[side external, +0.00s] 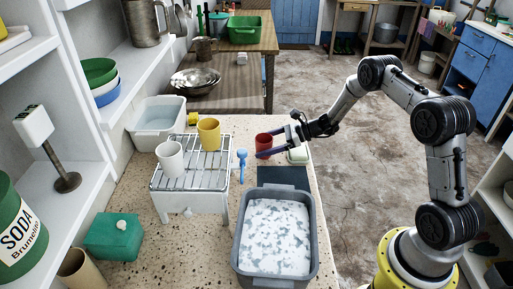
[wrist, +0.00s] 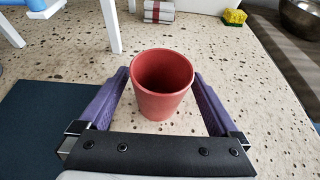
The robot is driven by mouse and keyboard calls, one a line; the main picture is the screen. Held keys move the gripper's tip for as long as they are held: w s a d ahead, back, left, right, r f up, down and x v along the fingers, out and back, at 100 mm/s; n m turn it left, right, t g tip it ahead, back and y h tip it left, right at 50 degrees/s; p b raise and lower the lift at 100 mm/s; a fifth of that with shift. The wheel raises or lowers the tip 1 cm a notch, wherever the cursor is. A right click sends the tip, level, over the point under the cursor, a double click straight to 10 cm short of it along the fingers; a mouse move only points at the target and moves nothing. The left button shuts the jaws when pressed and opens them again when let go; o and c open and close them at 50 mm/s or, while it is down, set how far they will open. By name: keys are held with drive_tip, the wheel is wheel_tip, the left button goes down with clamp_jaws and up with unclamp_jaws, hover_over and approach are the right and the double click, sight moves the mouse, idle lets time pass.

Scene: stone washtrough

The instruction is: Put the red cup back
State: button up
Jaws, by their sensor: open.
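The red cup (side external: 263,142) stands upright on the speckled stone counter, to the right of the wire rack (side external: 195,165). In the wrist view the red cup (wrist: 161,82) is empty and sits between the two purple fingers. My gripper (side external: 272,146) is open around the cup, low over the counter, with a finger on each side. In the wrist view a narrow gap shows between the cup and each finger of my gripper (wrist: 162,92).
A grey basin of suds (side external: 239,235) stands at the front, with a dark mat (side external: 284,177) behind it. A pale green-white item (side external: 298,154) lies right of the cup.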

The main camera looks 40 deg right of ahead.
drive_tip(key=v, duration=0.9)
drive_tip(key=shift+s+d, duration=0.1)
drive_tip(key=s+a+r+n+g+h, duration=0.3)
drive_tip(key=s+a+r+n+g, duration=0.3)
drive_tip(key=s+a+r+n, duration=1)
drive_tip(key=s+d+r+n+t+h, duration=0.1)
drive_tip(key=s+r+n+h, duration=0.1)
drive_tip(key=s+n, duration=0.3)
drive_tip(key=s+d+r+n+t+h, duration=0.1)
drive_tip(key=s+r+n+h, duration=0.2)
drive_tip(key=s+n, duration=0.3)
drive_tip(key=shift+s+h, duration=0.7)
drive_tip(key=shift+s, duration=1.6)
drive_tip(key=shift+d, duration=0.1)
